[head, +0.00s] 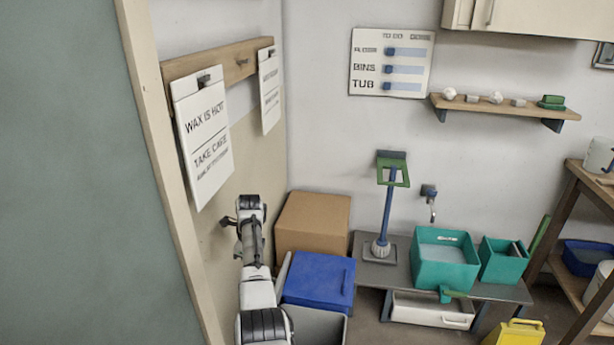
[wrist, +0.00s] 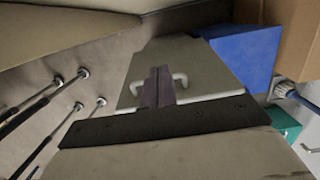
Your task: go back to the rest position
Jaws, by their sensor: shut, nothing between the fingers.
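My gripper (wrist: 158,84) is in the wrist view, its two grey fingers together with nothing between them. Behind the fingers is a grey surface with a white curved handle or bar on each side. No object touches the fingertips that I can make out. In the head view my arm rises from the bottom edge, left of centre, near the wall with the hanging signs. The fingers cannot be made out clearly there.
A cardboard box (head: 313,222) and a blue bin (head: 320,279) stand close right of my arm. A low bench (head: 375,272) carries a teal tub (head: 445,272) and a blue stand. A yellow object (head: 517,333) is at the lower right. Thin rods (wrist: 35,105) show left in the wrist view.

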